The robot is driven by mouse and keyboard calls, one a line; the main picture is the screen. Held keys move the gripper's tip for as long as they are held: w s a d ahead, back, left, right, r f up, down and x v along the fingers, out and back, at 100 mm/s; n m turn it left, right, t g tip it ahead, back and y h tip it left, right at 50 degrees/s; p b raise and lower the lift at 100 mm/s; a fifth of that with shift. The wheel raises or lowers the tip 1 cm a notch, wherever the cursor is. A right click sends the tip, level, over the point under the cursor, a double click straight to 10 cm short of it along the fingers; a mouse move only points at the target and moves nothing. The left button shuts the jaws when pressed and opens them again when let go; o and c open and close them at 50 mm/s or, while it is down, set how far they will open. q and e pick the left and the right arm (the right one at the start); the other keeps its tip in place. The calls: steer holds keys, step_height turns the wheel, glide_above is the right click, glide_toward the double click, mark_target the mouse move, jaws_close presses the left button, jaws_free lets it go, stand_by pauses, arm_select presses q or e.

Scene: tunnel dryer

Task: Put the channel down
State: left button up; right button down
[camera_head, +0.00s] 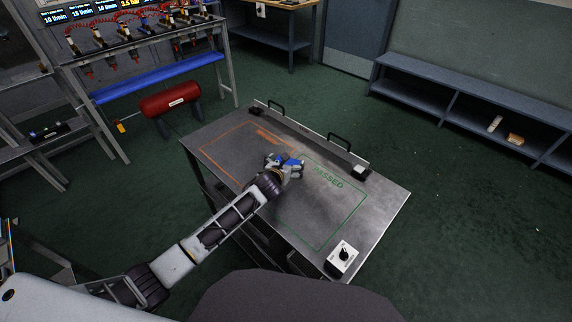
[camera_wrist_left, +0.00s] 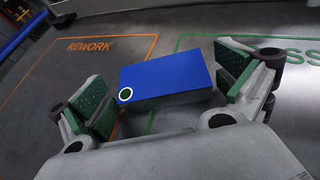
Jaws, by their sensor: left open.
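The channel shows as a blue block (camera_wrist_left: 168,76) with a round white-and-green mark at one corner, in the left wrist view. It lies between the spread fingers of my left gripper (camera_head: 287,168), with a gap beside the right finger. My left gripper is open over the metal table (camera_head: 388,200). The block sits near the left edge of the green PASSED outline (camera_head: 342,222), beside the orange REWORK outline (camera_head: 215,162). In the head view the gripper partly hides the blue block. I cannot tell whether its underside touches the table. My right gripper is not in view.
A white box with a black knob (camera_head: 342,259) stands at the table's near right corner. A raised rail with black handles (camera_head: 339,141) runs along the far edge. Most of the PASSED area is clear.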

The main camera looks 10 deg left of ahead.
arm_select(q)
steer(key=shift+r, duration=0.1)
steer(key=shift+s, duration=0.15)
steer(key=shift+v, duration=0.9)
steer(key=shift+s+a+r, duration=0.1)
steer(key=shift+s+r, duration=0.1)
steer(key=shift+s, duration=0.1)
steer(key=p+v, duration=0.1)
steer(key=v, duration=0.3)
steer(key=shift+s, duration=0.1)
steer(key=v, duration=0.2)
steer(key=shift+s+r, duration=0.2)
steer(key=shift+s, duration=0.1)
steer(key=shift+s+r, duration=0.15)
steer(key=shift+s, duration=0.15)
steer(key=shift+s+a+r, duration=0.15)
steer(key=shift+s+r, duration=0.1)
steer(key=shift+s, duration=0.25)
steer(key=shift+s+r, duration=0.1)
steer(key=shift+s, duration=0.1)
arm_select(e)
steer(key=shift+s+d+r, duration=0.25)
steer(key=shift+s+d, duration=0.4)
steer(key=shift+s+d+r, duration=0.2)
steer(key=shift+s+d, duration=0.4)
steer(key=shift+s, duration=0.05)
